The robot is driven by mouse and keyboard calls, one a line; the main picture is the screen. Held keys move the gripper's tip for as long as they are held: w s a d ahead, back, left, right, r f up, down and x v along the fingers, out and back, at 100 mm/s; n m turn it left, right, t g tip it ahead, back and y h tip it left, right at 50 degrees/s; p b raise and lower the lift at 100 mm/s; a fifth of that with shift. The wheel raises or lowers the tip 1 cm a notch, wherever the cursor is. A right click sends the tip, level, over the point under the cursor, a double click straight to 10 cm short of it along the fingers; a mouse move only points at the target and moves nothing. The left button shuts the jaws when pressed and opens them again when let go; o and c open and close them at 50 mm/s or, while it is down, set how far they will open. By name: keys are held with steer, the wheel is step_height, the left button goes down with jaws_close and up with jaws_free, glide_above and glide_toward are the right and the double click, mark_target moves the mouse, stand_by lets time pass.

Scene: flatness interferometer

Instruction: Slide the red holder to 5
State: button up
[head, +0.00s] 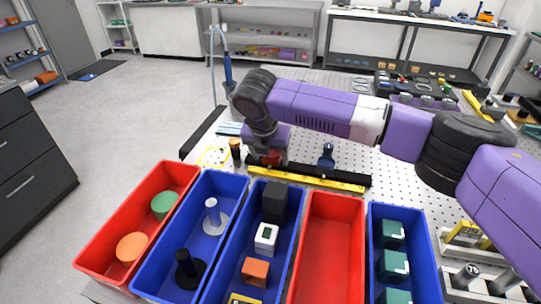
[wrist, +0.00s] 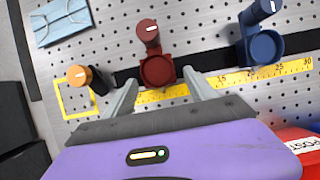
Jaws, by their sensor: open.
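The dark red holder (wrist: 157,70) stands on the black rail, with a round cup and a knob bearing a white mark. In the head view the red holder (head: 270,159) is mostly hidden by my gripper. My gripper (wrist: 160,77) is open, its fingers either side of the red holder's cup; I cannot tell whether they touch it. The yellow scale (wrist: 248,76) runs along the rail; marks near 15, 25 and 30 show right of the red holder. The left part of the scale is partly hidden by my fingers, and no 5 is readable.
A blue holder (wrist: 263,45) sits on the same rail to the right. An orange knob (wrist: 78,75) and a yellow frame (wrist: 66,100) lie left. Red and blue bins (head: 333,240) stand in front of the perforated table.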

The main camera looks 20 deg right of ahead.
steer(key=v, duration=0.7)
steer(key=shift+r, duration=0.25)
steer(key=shift+s+a, duration=0.1)
